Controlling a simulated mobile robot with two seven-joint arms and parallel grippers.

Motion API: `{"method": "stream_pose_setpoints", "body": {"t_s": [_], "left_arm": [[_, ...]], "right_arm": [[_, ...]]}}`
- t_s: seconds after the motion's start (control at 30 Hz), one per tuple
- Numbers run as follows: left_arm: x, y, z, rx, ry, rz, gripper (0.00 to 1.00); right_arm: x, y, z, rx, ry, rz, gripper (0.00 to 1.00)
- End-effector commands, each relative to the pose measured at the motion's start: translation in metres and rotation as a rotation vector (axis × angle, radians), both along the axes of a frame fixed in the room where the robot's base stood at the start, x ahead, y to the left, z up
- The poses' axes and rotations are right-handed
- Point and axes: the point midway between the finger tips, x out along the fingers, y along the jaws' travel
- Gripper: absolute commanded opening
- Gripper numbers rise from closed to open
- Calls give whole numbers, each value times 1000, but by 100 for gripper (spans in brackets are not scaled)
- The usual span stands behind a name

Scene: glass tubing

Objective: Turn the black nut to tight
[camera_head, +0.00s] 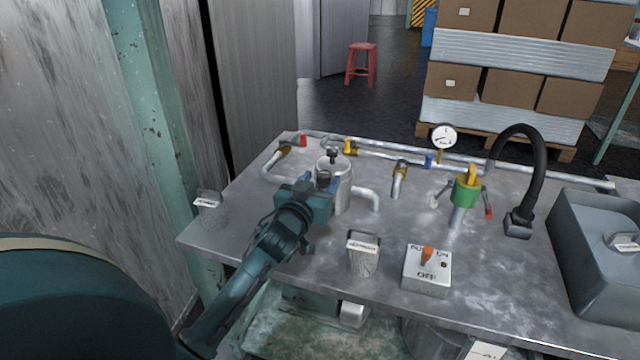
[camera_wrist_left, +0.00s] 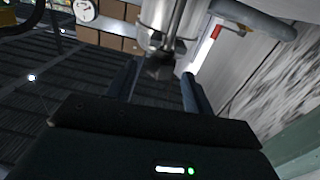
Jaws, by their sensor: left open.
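A metal canister (camera_head: 340,188) with a small black nut or knob (camera_head: 333,154) on top stands at the back left of the metal bench. My left gripper (camera_head: 318,185) is just in front of the canister and partly hides it. In the left wrist view, the two fingers (camera_wrist_left: 158,86) are apart, with a dark nut-like part (camera_wrist_left: 158,67) of the metal fitting (camera_wrist_left: 165,30) beyond the gap between them. I cannot tell whether the fingers touch it. My right gripper is not in view.
A pipe with valves runs along the bench's (camera_head: 305,250) back edge. A pressure gauge (camera_head: 444,137), green valve (camera_head: 466,193), black hose (camera_head: 525,145), switch box (camera_head: 427,270), small labelled cup (camera_head: 363,256) and grey sink (camera_head: 600,245) stand to the right.

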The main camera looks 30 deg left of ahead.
Motion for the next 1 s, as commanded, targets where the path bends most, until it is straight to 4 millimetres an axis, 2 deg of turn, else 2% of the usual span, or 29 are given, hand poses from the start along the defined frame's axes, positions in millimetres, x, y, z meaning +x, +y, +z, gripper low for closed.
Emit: {"method": "stream_pose_setpoints", "body": {"t_s": [0.37, 0.9, 1.0], "left_arm": [[7, 2, 0, 0, 0, 0, 52], [6, 1, 0, 0, 0, 0, 9], [6, 2, 1, 2, 1, -7, 7]], "right_arm": [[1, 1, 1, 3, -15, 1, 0], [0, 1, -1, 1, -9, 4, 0], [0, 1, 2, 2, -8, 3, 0]]}}
